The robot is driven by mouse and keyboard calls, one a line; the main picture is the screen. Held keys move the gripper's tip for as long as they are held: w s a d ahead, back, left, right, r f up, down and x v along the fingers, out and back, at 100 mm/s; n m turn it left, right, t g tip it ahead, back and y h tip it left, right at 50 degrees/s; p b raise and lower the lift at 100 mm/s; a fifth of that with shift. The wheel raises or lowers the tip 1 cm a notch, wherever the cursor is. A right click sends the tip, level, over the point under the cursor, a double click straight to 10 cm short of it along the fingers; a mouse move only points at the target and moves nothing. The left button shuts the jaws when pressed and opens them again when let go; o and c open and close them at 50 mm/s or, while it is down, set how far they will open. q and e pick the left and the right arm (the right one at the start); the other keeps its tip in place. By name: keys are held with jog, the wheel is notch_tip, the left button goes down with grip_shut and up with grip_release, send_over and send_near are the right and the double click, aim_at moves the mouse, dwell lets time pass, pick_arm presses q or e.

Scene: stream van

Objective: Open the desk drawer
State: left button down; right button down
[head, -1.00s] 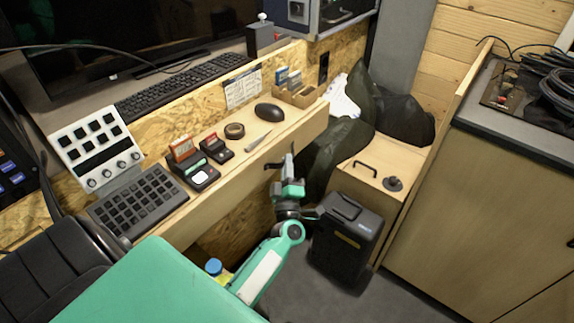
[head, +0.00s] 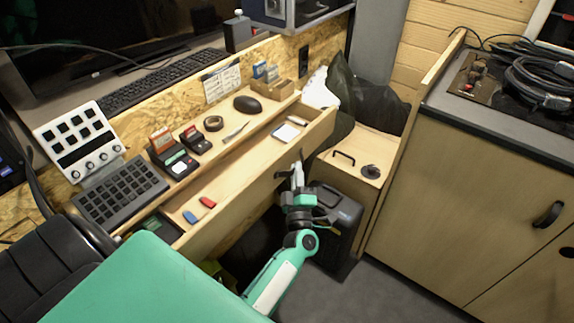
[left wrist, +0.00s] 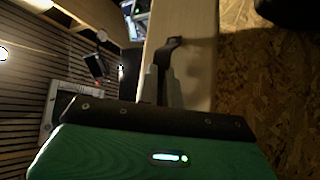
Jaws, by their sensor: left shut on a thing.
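The wooden desk drawer (head: 246,198) stands pulled out from under the desk, its inside visible. Its front also shows in the left wrist view (left wrist: 200,85). A dark handle (left wrist: 176,46) is on the drawer front. My left gripper (head: 296,174) is at the front's right part and is shut on this handle; its fingers also show in the left wrist view (left wrist: 160,80). The drawer holds a red item (head: 207,202), a blue item (head: 190,217) and a white pad (head: 285,132). My right gripper is not in view.
A black case (head: 340,225) stands on the floor close beside my left gripper. A wooden box (head: 345,175) is behind it. A cabinet (head: 460,210) stands at the right. A chair (head: 45,265) is at the lower left. Grey floor is free between case and cabinet.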

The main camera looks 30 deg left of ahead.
pick_arm(q)
jog(key=d, duration=0.3)
jog(key=shift+s+d+f, duration=0.1)
jog(key=shift+s+d, duration=0.05)
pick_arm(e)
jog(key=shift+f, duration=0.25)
pick_arm(q)
jog(key=c, duration=1.8)
grip_release()
jog(key=shift+c, duration=0.2)
